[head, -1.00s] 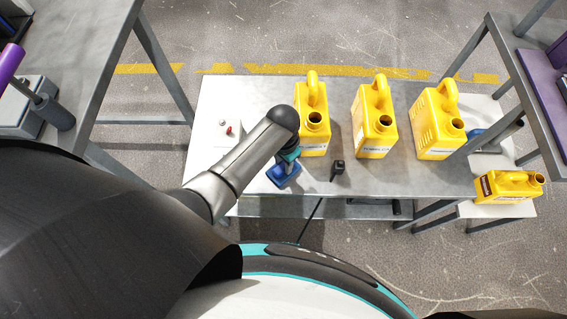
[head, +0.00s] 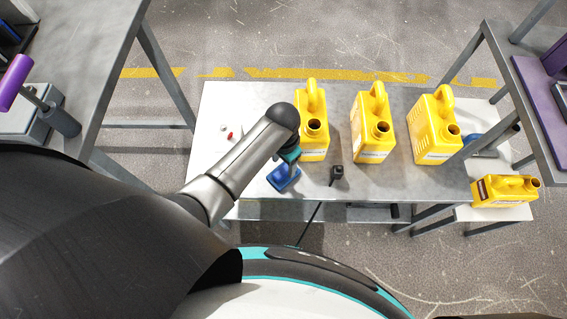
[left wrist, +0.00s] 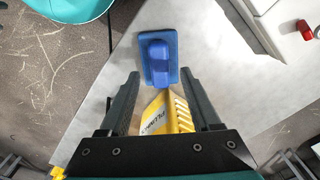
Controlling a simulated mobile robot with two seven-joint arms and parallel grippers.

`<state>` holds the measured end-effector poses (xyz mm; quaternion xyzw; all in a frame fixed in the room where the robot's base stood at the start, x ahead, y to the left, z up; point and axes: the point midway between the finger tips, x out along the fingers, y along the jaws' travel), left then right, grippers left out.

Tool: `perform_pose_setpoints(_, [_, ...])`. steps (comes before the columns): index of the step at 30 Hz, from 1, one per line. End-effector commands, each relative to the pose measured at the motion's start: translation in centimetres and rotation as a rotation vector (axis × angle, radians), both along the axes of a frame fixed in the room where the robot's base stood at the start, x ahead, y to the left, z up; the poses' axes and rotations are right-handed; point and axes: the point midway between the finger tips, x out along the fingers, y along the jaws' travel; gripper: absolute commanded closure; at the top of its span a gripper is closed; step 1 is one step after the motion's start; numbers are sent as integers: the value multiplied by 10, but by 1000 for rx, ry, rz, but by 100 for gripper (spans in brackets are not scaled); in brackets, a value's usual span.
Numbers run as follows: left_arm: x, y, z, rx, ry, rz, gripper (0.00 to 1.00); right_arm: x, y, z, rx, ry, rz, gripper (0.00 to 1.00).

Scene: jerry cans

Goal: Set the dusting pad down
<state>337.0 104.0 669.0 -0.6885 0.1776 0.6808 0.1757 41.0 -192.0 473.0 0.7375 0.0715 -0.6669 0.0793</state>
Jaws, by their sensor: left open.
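The blue dusting pad (head: 284,178) lies on the light table near its front edge, left of the middle. In the left wrist view the pad (left wrist: 158,58), with its raised blue grip, shows at the fingertips, flat against the table top. My left gripper (left wrist: 160,76) is open, its two dark fingers apart on either side of the pad's near end; no finger is closed on it. In the head view my left gripper (head: 289,160) is mostly hidden under my forearm, right above the pad. My right gripper is not in view.
Several yellow jerry cans (head: 373,130) stand in a row behind and right of the pad. A small black piece (head: 337,174) stands right of it, and a red piece (head: 230,135) lies left. Another yellow can (head: 504,189) lies on a lower shelf. Grey benches (head: 90,60) flank the table.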

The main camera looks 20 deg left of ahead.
Motion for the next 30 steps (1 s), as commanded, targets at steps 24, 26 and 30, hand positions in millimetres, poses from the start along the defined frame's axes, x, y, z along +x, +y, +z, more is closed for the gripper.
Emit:
perform_pose_setpoints(24, [-1,0,86,0,1,0,36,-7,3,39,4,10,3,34])
perform_pose_setpoints(26, [-1,0,86,0,1,0,36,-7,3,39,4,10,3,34])
perform_pose_setpoints(30, [-1,0,86,0,1,0,36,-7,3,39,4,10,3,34])
